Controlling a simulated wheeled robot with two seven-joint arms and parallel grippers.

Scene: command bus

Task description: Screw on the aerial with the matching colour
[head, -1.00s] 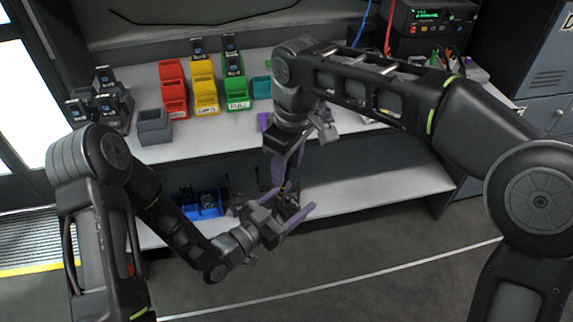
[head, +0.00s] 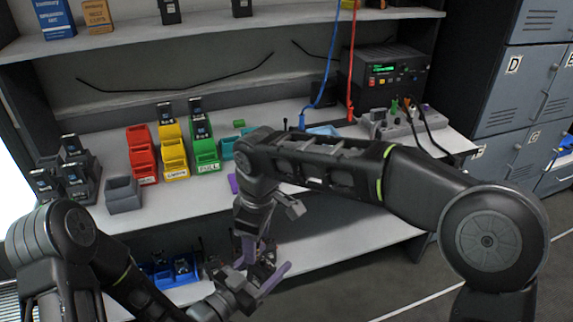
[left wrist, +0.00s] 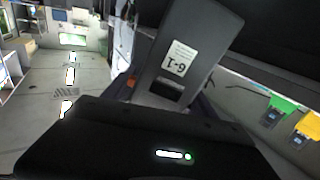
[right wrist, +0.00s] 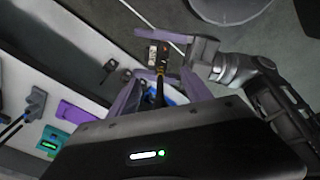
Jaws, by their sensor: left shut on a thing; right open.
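My left gripper (head: 262,280), low in the head view, is shut on a dark handheld radio (right wrist: 157,56). The radio's grey body, with a white label upside down, fills much of the left wrist view (left wrist: 190,50). A thin black aerial (right wrist: 159,94) with a yellowish band near its base reaches from the radio's end towards my right gripper. My right gripper (right wrist: 160,96) is open, with its purple fingers on either side of the aerial. It also shows in the head view (head: 250,255), just above the left one. I cannot tell whether the aerial's thread is fully seated.
Red (head: 142,155), yellow (head: 175,158) and green (head: 205,155) bins stand on the worktop. Radios in chargers (head: 75,175) and an empty grey bin (head: 124,195) are to their left. A blue tray (head: 172,275) with radios sits on the lower shelf.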

